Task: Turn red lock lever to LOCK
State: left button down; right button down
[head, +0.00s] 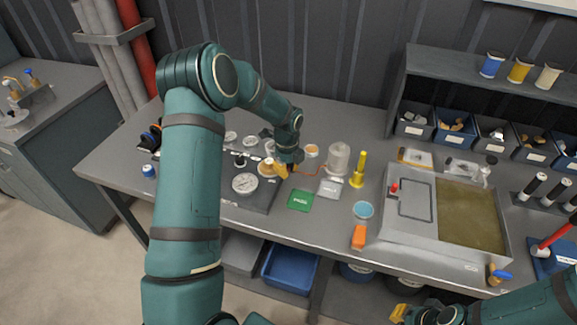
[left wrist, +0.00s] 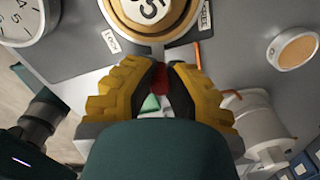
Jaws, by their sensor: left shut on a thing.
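The red lock lever (left wrist: 159,80) shows in the left wrist view below a round brass dial (left wrist: 150,10) marked 5. A LOCK label (left wrist: 111,41) is on the left of the dial and a FREE label (left wrist: 205,16) on the right; the lever lies between them. My left gripper (left wrist: 160,88) has its yellow fingers shut on the lever from both sides, hiding part of it. In the head view my left gripper (head: 283,170) is at the right side of the brass dial (head: 267,168), and the lever is hidden there. My right gripper (head: 401,313) is partly visible at the bottom edge.
A white-faced gauge (head: 245,184) sits close left of the dial. A thin orange-red strip (left wrist: 197,55) is just right of the fingers. A clear cylinder (head: 338,158), a yellow post (head: 358,170) and a green card (head: 300,200) are to the right. A grey tray (head: 400,245) lies farther right.

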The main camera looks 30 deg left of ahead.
pick_arm(q)
jog(key=shift+s+d+m, duration=0.1)
jog(key=shift+s+m, duration=0.35)
jog(key=shift+m, duration=0.25)
jog(key=c, duration=0.9)
grip_release()
jog(key=shift+c, duration=0.2)
jog(key=shift+r, duration=0.25)
notch_tip(320, 180, up, 12)
jog(key=shift+f, duration=0.25)
